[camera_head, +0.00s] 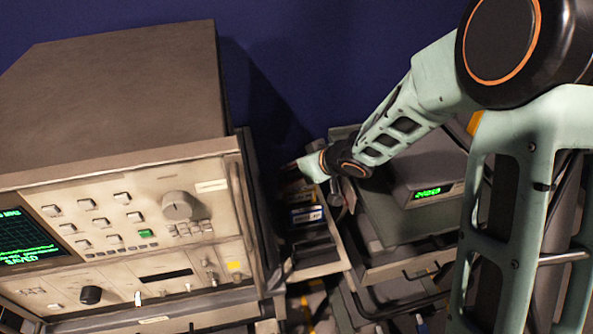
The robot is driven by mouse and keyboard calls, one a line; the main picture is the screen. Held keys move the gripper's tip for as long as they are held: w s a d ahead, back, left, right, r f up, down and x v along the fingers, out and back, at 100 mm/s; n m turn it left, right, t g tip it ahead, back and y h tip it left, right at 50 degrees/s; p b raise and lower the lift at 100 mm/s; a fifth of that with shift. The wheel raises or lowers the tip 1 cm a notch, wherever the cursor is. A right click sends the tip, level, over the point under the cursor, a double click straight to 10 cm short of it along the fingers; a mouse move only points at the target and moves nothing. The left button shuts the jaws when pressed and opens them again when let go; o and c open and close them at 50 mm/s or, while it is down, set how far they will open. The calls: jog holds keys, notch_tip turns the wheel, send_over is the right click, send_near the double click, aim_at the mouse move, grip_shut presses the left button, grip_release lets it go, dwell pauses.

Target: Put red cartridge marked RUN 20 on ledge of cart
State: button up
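My arm reaches in from the right, and its end, my gripper (298,168), is small and dark over the far end of a narrow tray (320,268). Its fingers are in shadow, so I cannot tell whether they are open or shut or hold anything. Several cartridges stand in the tray; one has a blue and white label (307,214). I cannot make out a red cartridge or the marking RUN 20. The cart (385,270) on the right has dark shelves and a handle. I cannot tell which edge is its ledge.
A large beige instrument (130,190) with a green screen fills the left side, close to the tray. A grey box with a green display (430,192) sits on the cart. A dark blue wall (310,60) stands behind. The gap around the tray is narrow.

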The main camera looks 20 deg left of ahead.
jog(key=shift+f, duration=0.1)
jog(key=o, duration=1.3)
jog(key=shift+s+d+r, duration=0.1)
jog(key=shift+d+r, duration=0.05)
jog(key=shift+r, duration=0.25)
jog(key=p+v, duration=0.5)
jog(key=v, duration=0.6)
jog(key=shift+s+d, duration=0.15)
jog(key=shift+s, duration=0.05)
